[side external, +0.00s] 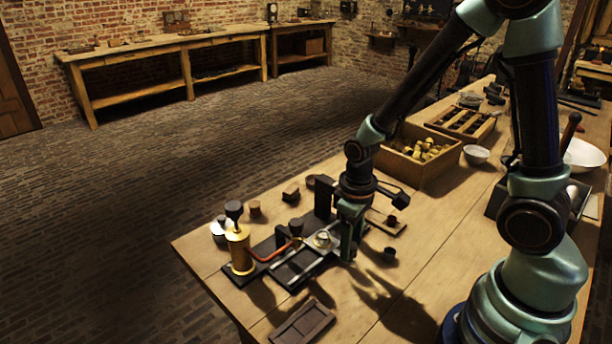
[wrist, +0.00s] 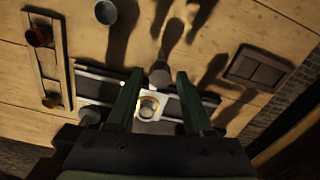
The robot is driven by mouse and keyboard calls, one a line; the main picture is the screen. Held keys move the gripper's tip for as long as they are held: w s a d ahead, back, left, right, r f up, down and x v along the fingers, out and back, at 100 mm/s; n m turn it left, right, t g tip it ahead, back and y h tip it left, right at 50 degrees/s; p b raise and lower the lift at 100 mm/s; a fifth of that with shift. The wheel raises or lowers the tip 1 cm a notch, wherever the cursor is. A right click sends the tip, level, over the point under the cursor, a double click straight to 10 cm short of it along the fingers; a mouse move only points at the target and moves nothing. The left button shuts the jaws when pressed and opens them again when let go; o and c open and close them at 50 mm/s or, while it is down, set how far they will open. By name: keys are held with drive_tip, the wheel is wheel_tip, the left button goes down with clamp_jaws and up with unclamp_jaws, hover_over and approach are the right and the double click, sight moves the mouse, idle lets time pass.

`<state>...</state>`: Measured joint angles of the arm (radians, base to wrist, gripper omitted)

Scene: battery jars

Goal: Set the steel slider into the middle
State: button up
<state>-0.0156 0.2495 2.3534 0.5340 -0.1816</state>
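The steel slider (side external: 322,240) is a pale plate with a brass-ringed round knob. It sits on the dark rail bed (side external: 289,270) of the apparatus, towards the end near my gripper in the side view. In the wrist view the slider (wrist: 149,107) shows between my two green fingers, with dark track (wrist: 97,88) on both sides of it. My gripper (wrist: 160,74) is open, its fingers spread. In the side view my gripper (side external: 347,232) is low at the slider's right side. Whether a finger touches the slider is hard to tell.
A brass cylinder (side external: 240,250) with a copper pipe stands at the bed's left end. A dark upright block (side external: 324,198) stands behind the slider. A dark flat tray (side external: 302,322) lies in front, a small cup (side external: 389,254) to the right. A wooden crate (side external: 418,156) stands farther back.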

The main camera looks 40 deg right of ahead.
idle(0.3)
wheel_tip(320, 180, up, 12)
idle(0.6)
drive_tip(key=shift+r, duration=0.1)
wheel_tip(320, 180, up, 8)
drive_tip(key=s+m+t, duration=0.1)
drive_tip(key=m+t, duration=0.1)
drive_tip(key=t, duration=0.3)
drive_tip(key=shift+s+d+t, duration=0.25)
drive_tip(key=shift+s+t, duration=0.05)
drive_tip(key=shift+s, duration=0.1)
drive_tip(key=shift+r, duration=0.1)
idle(1.5)
